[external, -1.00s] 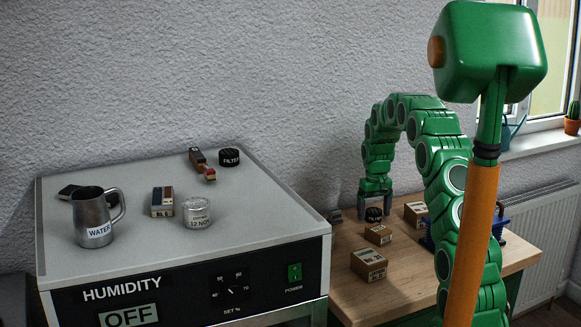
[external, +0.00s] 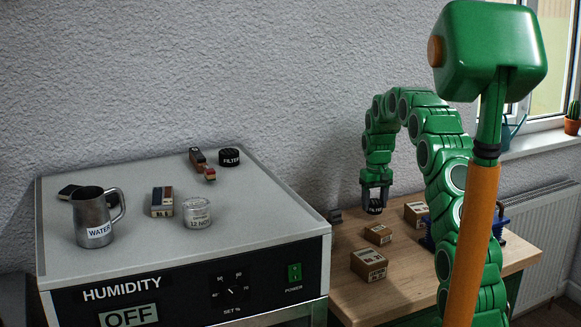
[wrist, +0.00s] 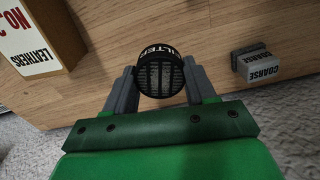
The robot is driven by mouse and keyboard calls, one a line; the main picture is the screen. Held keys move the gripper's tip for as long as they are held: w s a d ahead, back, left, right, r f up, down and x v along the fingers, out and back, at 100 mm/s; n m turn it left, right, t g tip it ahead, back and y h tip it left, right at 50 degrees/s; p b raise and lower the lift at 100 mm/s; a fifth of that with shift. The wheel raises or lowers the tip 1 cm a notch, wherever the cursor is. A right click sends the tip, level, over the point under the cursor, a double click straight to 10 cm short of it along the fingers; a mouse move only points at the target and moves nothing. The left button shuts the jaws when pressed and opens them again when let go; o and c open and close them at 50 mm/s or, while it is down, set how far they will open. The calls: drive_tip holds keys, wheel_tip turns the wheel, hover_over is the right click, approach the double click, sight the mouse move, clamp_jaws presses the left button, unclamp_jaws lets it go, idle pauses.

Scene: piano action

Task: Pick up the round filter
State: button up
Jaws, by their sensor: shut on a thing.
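A round black filter (external: 375,207) with a white FILTER label is held between the fingers of my gripper (external: 375,195), above the wooden table. In the wrist view the filter (wrist: 160,74) shows its ribbed round face, with a grey finger of my gripper (wrist: 161,90) on each side. My gripper is shut on it. A second black filter (external: 229,157) with a FILTER label rests at the back of the grey humidity cabinet top.
Several small cardboard boxes, one a front box (external: 368,264), stand on the wooden table (external: 335,285). A grey block marked COARSE (wrist: 257,64) and a box marked LEATHERS (wrist: 35,40) flank the filter. The humidity cabinet (external: 130,255) carries a metal water jug (external: 92,217) and a glass jar (external: 197,212).

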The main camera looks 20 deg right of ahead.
drive_tip(key=shift+s+a+r, duration=0.1)
drive_tip(key=shift+s+r, duration=0.45)
drive_tip(key=shift+r, duration=0.1)
drive_tip(key=s+a+r, duration=0.3)
drive_tip(key=s+r, duration=0.5)
drive_tip(key=s, duration=0.4)
drive_tip(key=shift+s+r, duration=0.3)
drive_tip(key=shift+a, duration=0.15)
